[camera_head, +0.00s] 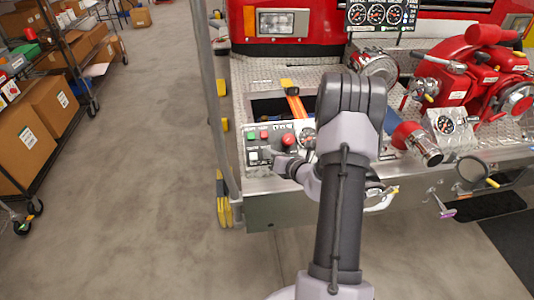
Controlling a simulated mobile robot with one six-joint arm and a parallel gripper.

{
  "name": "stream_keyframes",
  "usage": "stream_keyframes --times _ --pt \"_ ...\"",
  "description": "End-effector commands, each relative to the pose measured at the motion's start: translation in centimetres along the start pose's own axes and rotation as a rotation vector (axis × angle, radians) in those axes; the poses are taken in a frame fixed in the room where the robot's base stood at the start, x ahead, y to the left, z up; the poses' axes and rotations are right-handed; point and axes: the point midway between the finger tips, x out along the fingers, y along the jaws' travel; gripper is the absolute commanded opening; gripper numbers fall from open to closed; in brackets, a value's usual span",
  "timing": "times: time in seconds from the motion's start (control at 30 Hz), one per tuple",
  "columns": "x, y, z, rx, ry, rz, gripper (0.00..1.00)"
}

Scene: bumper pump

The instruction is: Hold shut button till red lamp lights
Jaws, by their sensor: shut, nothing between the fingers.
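A light grey control panel (256,146) sits on the front bumper of the red truck. It has a small green square (251,135) and a small red square (264,134) along its top left. A larger round red piece (288,139) stands to their right, and a pale square (252,156) is at lower left. The labels are too small to read, so I cannot tell which piece is the shut button or whether a red lamp is lit. My gripper (279,162) is shut and empty at the panel's lower edge. Whether it touches a button is unclear.
A dark open well with an orange-and-yellow tool (294,104) lies behind the panel. Red pump fittings (455,85) and a gauge (446,123) crowd the right. A grey upright post (211,100) stands left. Shelves with boxes (54,105) line the far left; floor between is clear.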

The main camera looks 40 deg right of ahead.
Motion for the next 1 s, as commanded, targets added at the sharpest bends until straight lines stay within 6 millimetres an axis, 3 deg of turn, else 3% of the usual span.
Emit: stream_keyframes --times 0.27,0.77,1.0 --pt "-0.2 0.1 0.1 0.0 0.0 0.0 0.0" --pt "-3.4 2.5 2.6 0.001 0.001 0.0 0.0" --pt "-3.5 2.5 2.4 0.0 0.001 0.0 0.0"
